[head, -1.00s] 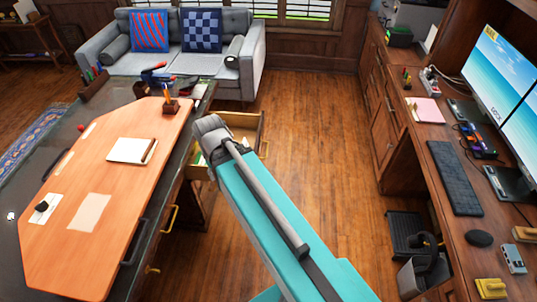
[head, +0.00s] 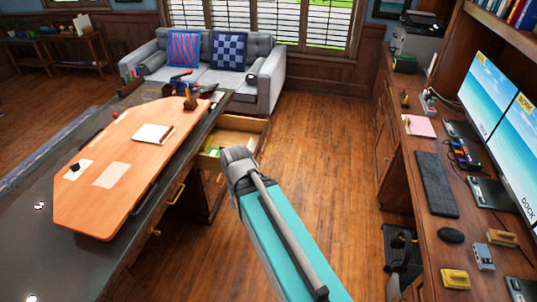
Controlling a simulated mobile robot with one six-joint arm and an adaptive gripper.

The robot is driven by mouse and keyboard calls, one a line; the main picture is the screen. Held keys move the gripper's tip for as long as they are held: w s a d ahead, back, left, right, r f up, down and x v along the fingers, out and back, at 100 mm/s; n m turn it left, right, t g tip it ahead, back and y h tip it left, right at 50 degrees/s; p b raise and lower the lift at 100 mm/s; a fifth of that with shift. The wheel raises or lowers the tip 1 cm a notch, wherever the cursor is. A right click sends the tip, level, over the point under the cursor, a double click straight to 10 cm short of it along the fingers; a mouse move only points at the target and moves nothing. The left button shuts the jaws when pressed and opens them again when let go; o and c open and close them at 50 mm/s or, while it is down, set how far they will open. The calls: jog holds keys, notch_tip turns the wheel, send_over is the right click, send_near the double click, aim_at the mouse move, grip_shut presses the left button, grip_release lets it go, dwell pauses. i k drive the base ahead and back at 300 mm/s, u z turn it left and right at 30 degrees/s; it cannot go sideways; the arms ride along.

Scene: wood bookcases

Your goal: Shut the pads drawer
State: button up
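One wooden drawer (head: 263,135) stands open from the right side of the desk, near its far end. Its inside is pale, with something green at the left; I cannot make out whether pads lie in it. My grey arm joint and teal arm link cover the near part of the drawer in the picture. My gripper does not show; it is out of view or hidden behind the arm.
The desk (head: 118,260) has other drawers with brass handles (head: 176,194), which look shut. A notepad (head: 152,133) lies on its orange top. The wood floor (head: 325,150) is clear between the desk and the right-hand computer counter (head: 420,180). A grey sofa (head: 268,85) stands behind.

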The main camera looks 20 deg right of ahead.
aim_at(229, 131)
jog(key=k, duration=0.2)
jog(key=z, duration=1)
jog(key=i, duration=1.7)
jog(key=u, duration=0.45)
